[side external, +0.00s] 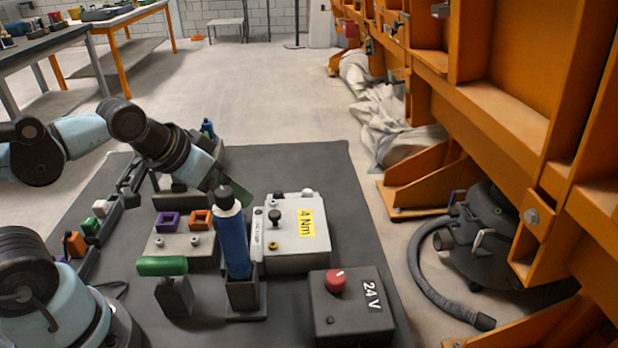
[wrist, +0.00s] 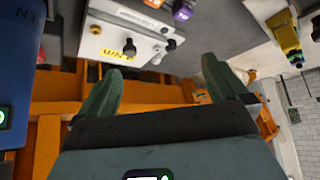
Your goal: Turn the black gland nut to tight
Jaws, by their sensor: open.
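The black gland nut (side external: 274,216) appears as a small black knob on the light grey box with the yellow "4 Nm" label (side external: 307,223). In the wrist view the black knob (wrist: 129,47) shows on the pale face of that box, beyond and left of the middle of the jaws. My gripper (wrist: 162,65) is open, with two green fingers apart and nothing between them. In the side view my gripper (side external: 236,194) is above and left of the box, partly hidden behind the blue tool (side external: 233,245). It looks apart from the nut.
The blue tool stands upright in a dark holder in front of the box, close to my gripper; its blue side (wrist: 15,70) fills the wrist view's left edge. A green-handled tool (side external: 162,266), a 24 V box (side external: 325,305) and a block with purple and orange parts (side external: 170,245) stand nearby.

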